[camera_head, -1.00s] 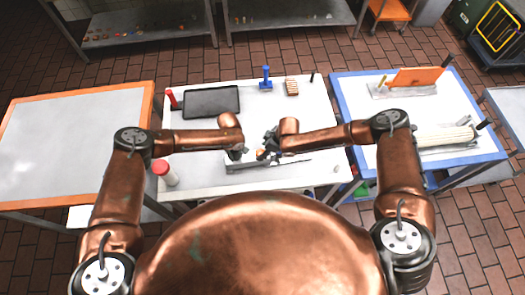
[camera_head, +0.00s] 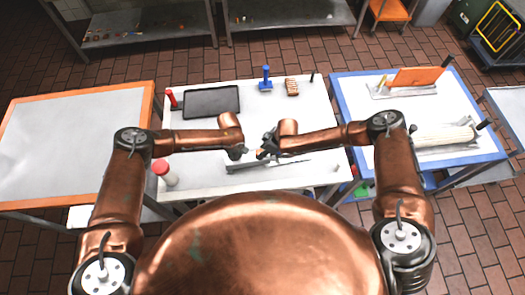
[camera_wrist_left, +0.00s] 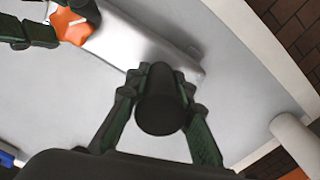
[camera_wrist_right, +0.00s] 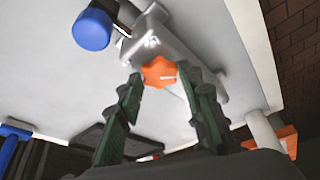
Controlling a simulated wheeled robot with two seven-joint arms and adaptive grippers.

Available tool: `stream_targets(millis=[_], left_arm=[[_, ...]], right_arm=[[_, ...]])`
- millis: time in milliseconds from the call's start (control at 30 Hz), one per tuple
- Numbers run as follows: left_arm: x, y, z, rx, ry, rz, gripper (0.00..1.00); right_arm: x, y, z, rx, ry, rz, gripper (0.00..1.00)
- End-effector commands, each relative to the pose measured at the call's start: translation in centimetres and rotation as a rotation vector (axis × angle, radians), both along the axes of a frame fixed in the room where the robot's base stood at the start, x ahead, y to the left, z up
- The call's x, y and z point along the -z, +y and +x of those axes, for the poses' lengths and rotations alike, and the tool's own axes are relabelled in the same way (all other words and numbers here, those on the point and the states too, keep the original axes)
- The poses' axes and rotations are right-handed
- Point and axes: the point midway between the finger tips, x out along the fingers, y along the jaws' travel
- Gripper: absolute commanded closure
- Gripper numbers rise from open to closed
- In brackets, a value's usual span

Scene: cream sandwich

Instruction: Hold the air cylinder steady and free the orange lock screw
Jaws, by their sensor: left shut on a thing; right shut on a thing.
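The air cylinder appears as a silver-grey body (camera_wrist_left: 140,40) with a dark rounded end (camera_wrist_left: 162,105). My left gripper (camera_wrist_left: 160,85) is shut around that dark end. The orange lock screw (camera_wrist_right: 158,72) sits at the near end of the silver body (camera_wrist_right: 165,45) in the right wrist view. My right gripper (camera_wrist_right: 160,80) is shut on this screw, one finger on each side. The screw also shows at the top left of the left wrist view (camera_wrist_left: 72,25). In the head view both grippers meet over the front middle of the white table, and the screw is partly hidden.
The white table (camera_head: 210,185) holds a black tray (camera_head: 211,101), a blue stand (camera_head: 265,78), a brown block (camera_head: 292,87) and a red-capped bottle (camera_head: 167,172) at the left front. A blue-ended dark piece (camera_wrist_right: 92,30) lies close beside the cylinder in the right wrist view.

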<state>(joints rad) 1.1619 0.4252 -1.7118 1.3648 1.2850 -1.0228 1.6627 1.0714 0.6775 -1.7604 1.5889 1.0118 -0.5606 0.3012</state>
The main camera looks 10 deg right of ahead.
Motion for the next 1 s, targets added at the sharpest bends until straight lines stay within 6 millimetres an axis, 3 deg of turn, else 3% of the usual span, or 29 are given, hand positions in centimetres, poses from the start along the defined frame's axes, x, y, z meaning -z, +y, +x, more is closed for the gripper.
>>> stream_targets(millis=[800, 833, 1000], left_arm=[[0.01, 0.05, 0.01, 0.001, 0.0, 0.001, 1.0], [0.01, 0.05, 0.01, 0.001, 0.0, 0.001, 1.0], [0.01, 0.05, 0.01, 0.0, -0.001, 0.001, 1.0]], right_arm=[[0.0, -0.13, 0.18, -0.139, -0.001, -0.001, 0.91], [0.01, -0.13, 0.18, -0.139, -0.001, -0.001, 0.66], [0.0, -0.11, 0.17, -0.139, -0.001, -0.001, 0.54]])
